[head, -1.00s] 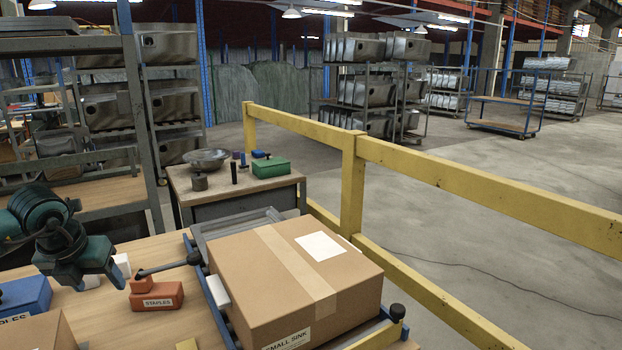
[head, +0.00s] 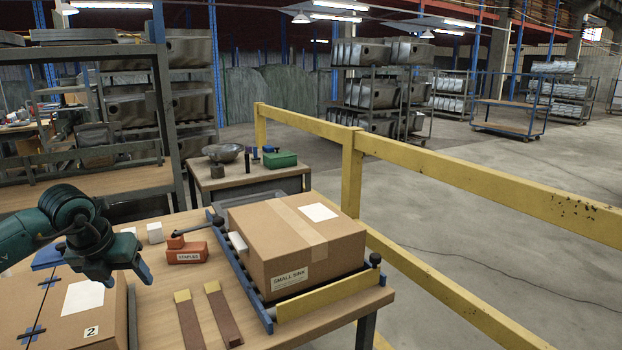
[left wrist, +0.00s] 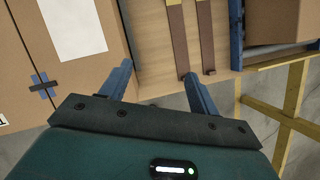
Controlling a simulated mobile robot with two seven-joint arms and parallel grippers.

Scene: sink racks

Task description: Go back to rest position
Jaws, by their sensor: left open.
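My left gripper (head: 118,277) is open and empty in the head view, above the work table (head: 160,318) and over the right edge of a cardboard box with a white label (head: 92,318). In the left wrist view, its two blue fingers (left wrist: 158,85) are spread apart with nothing between them. Below them lie the tabletop and the side of that box (left wrist: 105,12). My right gripper does not show.
A box marked SMALL SINK (head: 300,250) rests on a rail frame at the table's right. Two brown strips with yellow ends (head: 190,322) and an orange staples box (head: 187,254) lie between the boxes. A yellow railing (head: 351,185) stands behind.

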